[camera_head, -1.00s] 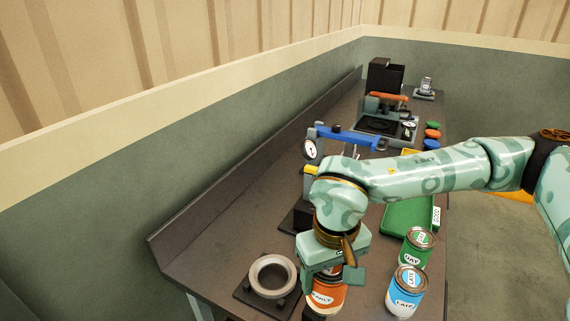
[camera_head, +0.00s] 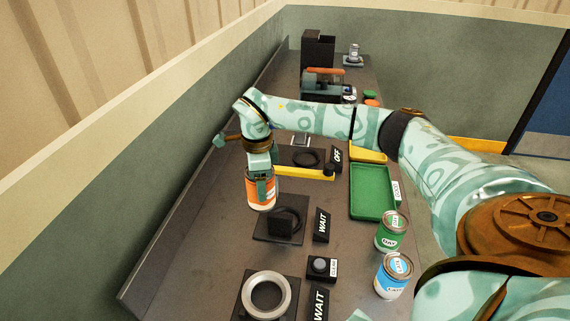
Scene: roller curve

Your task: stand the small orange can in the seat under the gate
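The small orange can (camera_head: 260,194) with a white label hangs upright in my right gripper (camera_head: 262,184), which is shut on its upper part. The gripper's arm comes in from the right. I cannot tell which part is the gate. The can's exact height is unclear.
A large grey ring (camera_head: 267,292) stands at the front. A button box (camera_head: 322,268), a green can (camera_head: 391,232), a blue can (camera_head: 393,275) and a green tray (camera_head: 372,192) are to the right. An orange-handled device (camera_head: 323,82) stands at the back. A raised bench edge runs along the left.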

